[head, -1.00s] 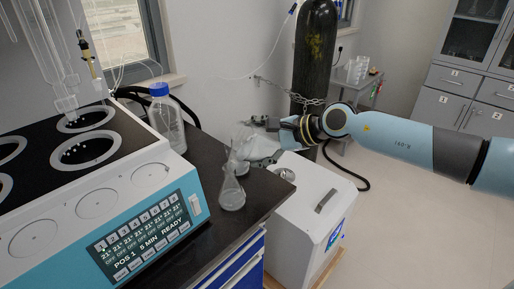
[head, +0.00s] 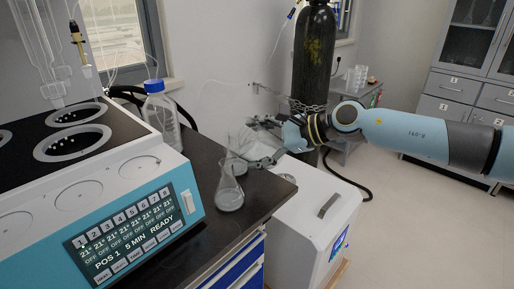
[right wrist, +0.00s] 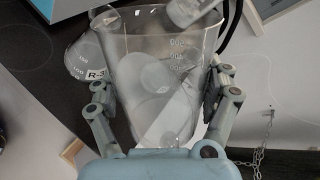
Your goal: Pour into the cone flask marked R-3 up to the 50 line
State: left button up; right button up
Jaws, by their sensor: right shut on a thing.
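The clear cone flask (head: 229,193) stands upright on the dark counter near its front edge; its lower part looks pale, and I cannot read its level. In the right wrist view the flask marked R-3 (right wrist: 82,62) shows at the left, partly behind a large clear graduated beaker (right wrist: 150,75). My right gripper (right wrist: 160,100) is shut on this beaker, one finger on each side. In the head view my right gripper (head: 258,142) is just behind and right of the cone flask, and the beaker is hard to make out there. My left gripper is out of view.
A blue-capped bottle (head: 161,110) stands behind the flask by the wall. A heating unit with a display (head: 125,225) fills the left. A white box (head: 315,215) stands right of the counter, with a chained gas cylinder (head: 313,60) behind.

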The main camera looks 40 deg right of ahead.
aim_at(269, 133)
jog(key=shift+d+r, duration=1.95)
jog(key=shift+d, duration=0.1)
jog(key=f+b, duration=0.2)
jog(key=b, duration=0.1)
jog(key=shift+a+m+y, duration=0.1)
jog(key=shift+m+y, duration=0.2)
jog(key=shift+f+m+t+y+b, duration=0.2)
jog(key=shift+m+t+y+b, duration=0.1)
jog(key=shift+m+y+b, duration=0.2)
jog(key=shift+a+y, duration=0.15)
jog(key=shift+y, duration=0.15)
jog(key=shift+f, duration=0.1)
